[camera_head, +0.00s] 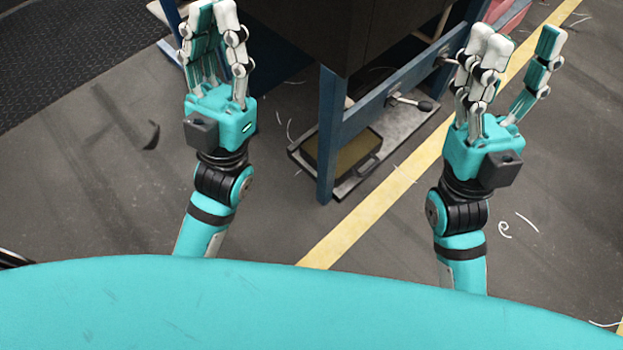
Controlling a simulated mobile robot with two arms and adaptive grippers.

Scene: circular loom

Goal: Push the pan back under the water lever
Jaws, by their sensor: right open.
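A dark square pan (350,156) with an olive-brown inside sits low, on a grey plate at floor level by the blue frame's leg. A small lever (408,101) with a dark knob sticks out from the blue crossbar, above and to the right of the pan in the picture. My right gripper (518,50) is open and empty, fingers pointing up in the picture, to the right of the lever. My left gripper (214,16) is left of the frame, apart from the pan; its fingers overlap, so its opening is unclear. Neither gripper touches the pan.
The blue frame (331,130) carries a large dark box (310,30). A grey base plate (405,135) lies beneath. A yellow floor line (365,215) runs diagonally past it. The grey floor in front is mostly clear, with white thread scraps (505,228) and a dark curved scrap (152,136).

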